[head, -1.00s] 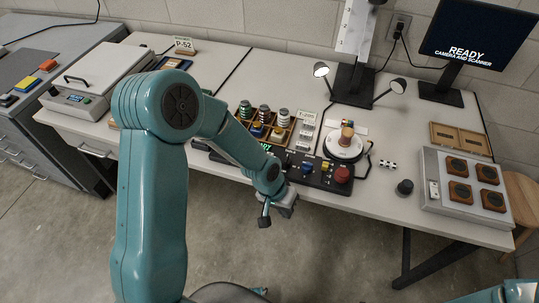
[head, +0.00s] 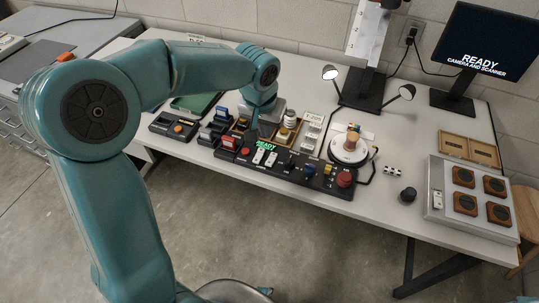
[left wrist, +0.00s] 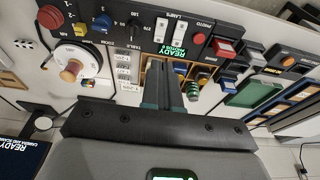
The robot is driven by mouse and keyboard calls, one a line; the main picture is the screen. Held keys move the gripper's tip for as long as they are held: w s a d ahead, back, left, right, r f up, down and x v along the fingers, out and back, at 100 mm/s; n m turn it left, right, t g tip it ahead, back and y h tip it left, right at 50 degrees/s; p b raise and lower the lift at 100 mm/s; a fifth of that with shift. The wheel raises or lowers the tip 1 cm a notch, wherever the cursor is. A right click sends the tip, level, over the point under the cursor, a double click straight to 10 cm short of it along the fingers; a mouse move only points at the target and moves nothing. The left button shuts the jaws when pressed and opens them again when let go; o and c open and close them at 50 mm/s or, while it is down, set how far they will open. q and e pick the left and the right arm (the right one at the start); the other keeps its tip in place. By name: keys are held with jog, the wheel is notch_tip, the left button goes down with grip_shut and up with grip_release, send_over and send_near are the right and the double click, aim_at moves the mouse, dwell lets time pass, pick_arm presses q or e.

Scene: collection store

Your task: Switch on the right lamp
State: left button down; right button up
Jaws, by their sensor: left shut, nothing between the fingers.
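A black control panel (head: 323,190) runs along the table's front edge. It carries two white lamp switches, a left one (head: 258,157) and a right one (head: 271,159). In the left wrist view the panel is upside down, and the pair labelled LAMPS shows as the right switch (left wrist: 161,30) and left switch (left wrist: 179,33). My left gripper (head: 253,136) is shut and empty, pointing down just behind these switches; its fingers (left wrist: 170,66) appear apart from them. The left lamp (head: 330,72) and right lamp (head: 408,92) stand on a black stand; whether either is lit I cannot tell.
A red button (head: 344,180), a round white turntable (head: 348,150) and a grey case (head: 470,190) lie to the right.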

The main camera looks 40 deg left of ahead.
pick_arm(q)
send_over(269, 162)
jog(key=f, duration=1.1)
jog(key=shift+s+f, duration=0.2)
jog(key=shift+f, duration=0.05)
jog(key=shift+s+d+f, duration=0.1)
jog(key=shift+f, duration=0.6)
jog(key=f+b, duration=0.1)
jog(key=b, duration=0.4)
jog(key=shift+s+f+t, duration=0.1)
jog(key=shift+f+t, duration=0.2)
jog(key=shift+f, duration=0.1)
jog(key=shift+s+f+b, duration=0.1)
jog(key=shift+b, duration=1)
jog(key=shift+s+d+r+t, duration=0.1)
jog(key=shift+r+t, duration=0.2)
jog(key=shift+r, duration=0.2)
jog(key=shift+r+p, duration=0.1)
jog(key=shift+p, duration=0.2)
